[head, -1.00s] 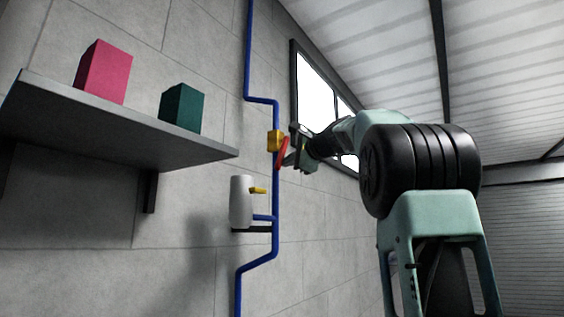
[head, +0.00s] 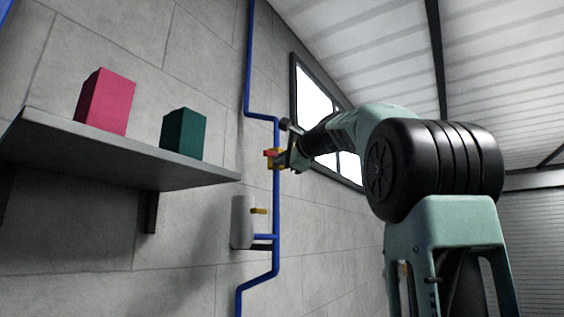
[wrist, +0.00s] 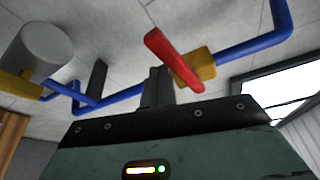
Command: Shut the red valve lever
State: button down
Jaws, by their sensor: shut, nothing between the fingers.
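The red valve lever (head: 271,153) sits on a yellow valve body (head: 277,164) on the blue wall pipe (head: 277,204). In the wrist view the red lever (wrist: 172,58) lies slantwise across the line of the pipe (wrist: 257,46), over the yellow body (wrist: 195,69). My gripper (head: 286,158) is at the valve, just right of the lever. In the wrist view its fingers (wrist: 158,88) are shut and empty, close beside the lever's near part. I cannot tell whether they touch it.
A grey cylinder (head: 241,222) with a yellow handle (head: 259,211) is lower on the pipe. A shelf (head: 100,146) to the left bears a pink box (head: 105,101) and a green box (head: 184,134). A window (head: 315,97) is behind my arm.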

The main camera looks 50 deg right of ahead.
jog(key=shift+s+a+r+m+p, duration=0.15)
jog(key=shift+r+m+p, duration=0.15)
jog(key=shift+r+p, duration=0.3)
jog(key=shift+w+a+r+m+p, duration=0.15)
jog(key=shift+r+m+p, duration=0.25)
jog(key=shift+p, duration=0.3)
